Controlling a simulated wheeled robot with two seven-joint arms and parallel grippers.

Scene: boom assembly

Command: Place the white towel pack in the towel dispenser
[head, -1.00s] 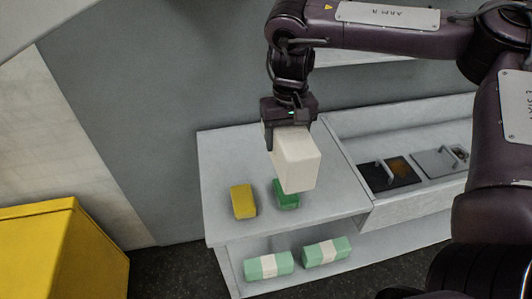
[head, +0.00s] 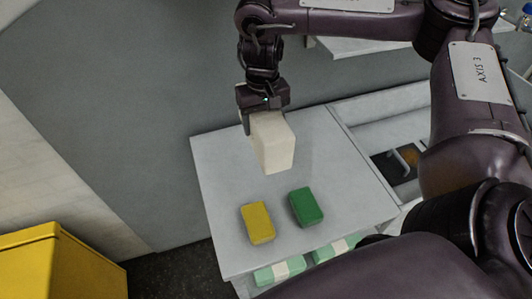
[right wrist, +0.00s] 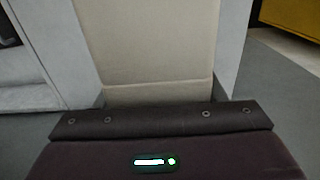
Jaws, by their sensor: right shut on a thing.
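The white towel pack (head: 273,143) is a cream-white block. My right gripper (head: 264,108) is shut on its upper end and holds it over the white counter (head: 215,180), with the pack hanging below the jaws. In the right wrist view the pack (right wrist: 148,45) fills the middle, directly ahead of the gripper. I cannot make out a towel dispenser in either view. My left gripper is not in view.
A yellow block (head: 257,222) and a green block (head: 306,207) lie on the counter. Green-and-white packs (head: 279,271) sit on the shelf below. A sink-like recess (head: 385,135) is at right, and a yellow box (head: 55,270) stands lower left.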

